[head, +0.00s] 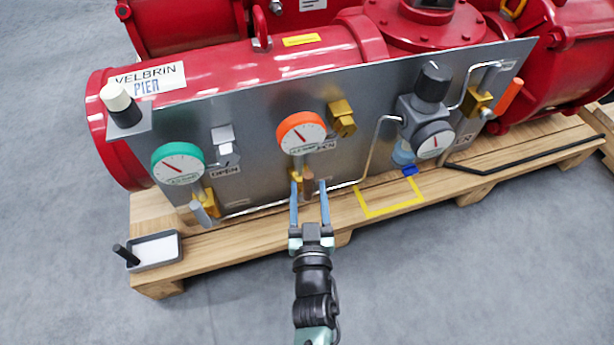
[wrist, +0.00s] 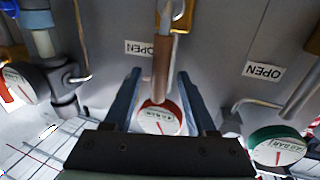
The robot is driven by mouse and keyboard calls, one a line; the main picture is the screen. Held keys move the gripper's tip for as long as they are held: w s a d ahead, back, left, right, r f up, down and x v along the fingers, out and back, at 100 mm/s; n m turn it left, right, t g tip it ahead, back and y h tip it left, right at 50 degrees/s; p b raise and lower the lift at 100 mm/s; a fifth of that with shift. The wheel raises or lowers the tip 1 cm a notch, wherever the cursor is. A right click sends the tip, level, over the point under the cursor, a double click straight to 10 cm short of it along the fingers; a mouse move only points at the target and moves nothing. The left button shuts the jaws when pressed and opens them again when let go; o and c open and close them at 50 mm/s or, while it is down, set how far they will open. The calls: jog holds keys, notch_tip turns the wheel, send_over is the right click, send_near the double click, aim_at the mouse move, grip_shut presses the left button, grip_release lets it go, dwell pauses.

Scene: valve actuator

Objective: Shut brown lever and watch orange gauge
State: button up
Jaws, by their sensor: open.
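The brown lever (head: 308,184) hangs down from a brass valve (head: 297,178) under the orange gauge on the grey panel. The orange gauge (head: 301,146) has a white dial, and its needle points to the upper left. My gripper (head: 309,188) is open, with its two blue fingers on either side of the lever in the head view. In the wrist view, the lever (wrist: 163,68) stands between the open fingers, with a gap on each side. The orange-rimmed gauge (wrist: 158,122) shows below it there, partly cut off by my gripper. I cannot tell whether a finger touches the lever.
A green gauge (head: 178,163) with a grey-handled valve (head: 202,212) is to the left. A dark gauge (head: 433,140) and an orange-handled valve (head: 509,97) are to the right. Thin pipes run along the panel (head: 255,170). The wooden pallet (head: 240,237) and a small tray (head: 155,250) lie below.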

aim_at(307, 173)
jog(key=shift+w+a+b, duration=0.15)
jog(key=shift+w+b, duration=0.55)
jog(key=shift+w, duration=1.95)
grip_shut()
